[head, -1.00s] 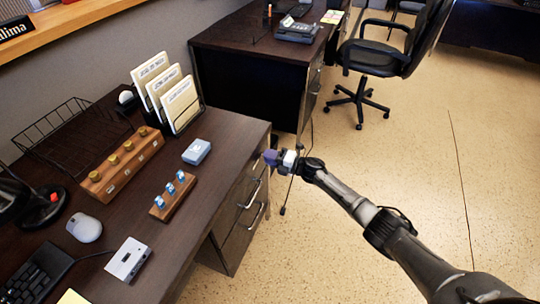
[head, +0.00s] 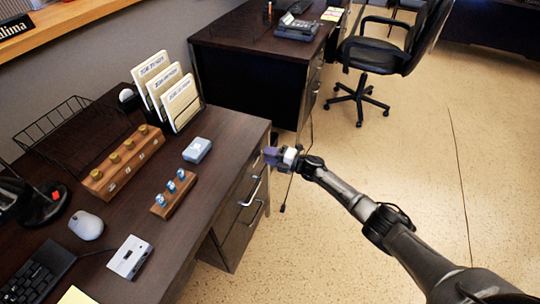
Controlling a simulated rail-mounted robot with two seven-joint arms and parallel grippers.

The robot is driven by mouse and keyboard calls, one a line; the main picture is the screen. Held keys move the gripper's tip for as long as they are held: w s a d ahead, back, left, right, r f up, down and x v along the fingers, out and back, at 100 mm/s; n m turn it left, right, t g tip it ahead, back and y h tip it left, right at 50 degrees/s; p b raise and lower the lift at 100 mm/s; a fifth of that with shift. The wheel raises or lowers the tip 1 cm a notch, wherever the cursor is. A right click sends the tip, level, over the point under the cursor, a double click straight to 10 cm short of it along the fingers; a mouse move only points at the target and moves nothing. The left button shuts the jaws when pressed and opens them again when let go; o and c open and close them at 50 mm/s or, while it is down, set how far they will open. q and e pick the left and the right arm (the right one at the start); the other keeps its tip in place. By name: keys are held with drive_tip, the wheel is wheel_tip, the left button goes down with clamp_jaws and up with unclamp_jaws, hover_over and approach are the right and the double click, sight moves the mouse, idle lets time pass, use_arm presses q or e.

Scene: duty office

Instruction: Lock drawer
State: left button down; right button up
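The desk's drawer unit (head: 238,222) is at the right end of the dark desk, with silver handles on its fronts. The upper drawer front (head: 242,186) looks closed. My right gripper (head: 268,154) is at the desk's right edge, close to the top of the drawer unit. A purple-blue piece shows at its tip; I cannot tell if this is part of the gripper or something held. Its fingers are too small to tell open from shut, and contact with the drawer is unclear. No lock or key can be made out. My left gripper is not in view.
On the desk (head: 215,135) are a light blue box (head: 197,150), a wooden block with blue-topped pieces (head: 174,195), a block with brass knobs (head: 123,163), a file rack (head: 180,102) and a mouse (head: 86,226). An office chair (head: 385,58) stands behind. The floor at right is clear.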

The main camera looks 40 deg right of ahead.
drive_tip(key=o, duration=0.3)
drive_tip(key=p+v, duration=0.4)
drive_tip(key=v, duration=1)
drive_tip(key=shift+p, duration=0.3)
drive_tip(key=shift+a, duration=0.1)
